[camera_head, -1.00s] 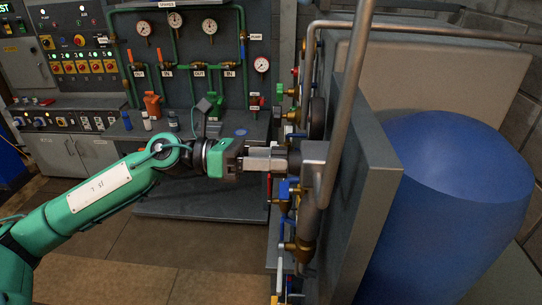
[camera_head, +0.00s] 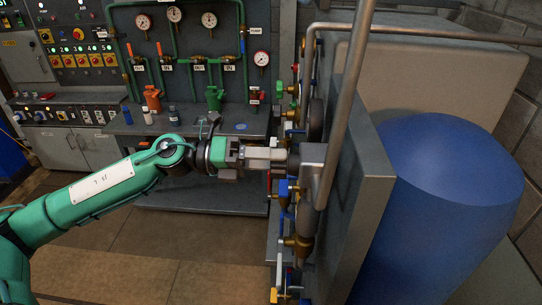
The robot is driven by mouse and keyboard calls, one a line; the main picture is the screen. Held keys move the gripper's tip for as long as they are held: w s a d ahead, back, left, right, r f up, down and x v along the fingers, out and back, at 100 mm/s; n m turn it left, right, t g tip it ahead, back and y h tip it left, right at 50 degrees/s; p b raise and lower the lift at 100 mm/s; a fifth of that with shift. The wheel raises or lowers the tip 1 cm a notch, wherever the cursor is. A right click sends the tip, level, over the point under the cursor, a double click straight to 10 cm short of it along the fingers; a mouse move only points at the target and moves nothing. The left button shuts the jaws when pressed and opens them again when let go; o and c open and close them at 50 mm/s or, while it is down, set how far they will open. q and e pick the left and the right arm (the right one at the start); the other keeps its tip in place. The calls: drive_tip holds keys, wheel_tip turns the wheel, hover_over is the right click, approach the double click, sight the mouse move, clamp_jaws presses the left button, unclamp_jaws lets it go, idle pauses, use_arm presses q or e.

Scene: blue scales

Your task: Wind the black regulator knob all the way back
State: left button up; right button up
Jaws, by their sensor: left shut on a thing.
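My left arm reaches in from the left, and its gripper (camera_head: 283,160) is shut at the side of the pipe panel, pointing right. Its fingers end against a dark grey block (camera_head: 313,158) on the pipework. The black regulator knob cannot be made out on its own; whatever the fingers grip is hidden by them and by the block. My right gripper is not in view.
A grey upright pipe (camera_head: 345,95) runs close in front of the panel (camera_head: 370,170). Valves with blue handles (camera_head: 284,187) and brass fittings (camera_head: 297,247) sit just below the gripper. A blue tank (camera_head: 440,200) stands right.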

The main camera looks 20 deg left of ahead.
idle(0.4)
use_arm(q)
drive_tip(key=o, duration=1)
drive_tip(key=b+v, duration=1)
drive_tip(key=v, duration=0.3)
drive_tip(key=shift+s+a, duration=0.1)
drive_tip(key=shift+a, duration=0.3)
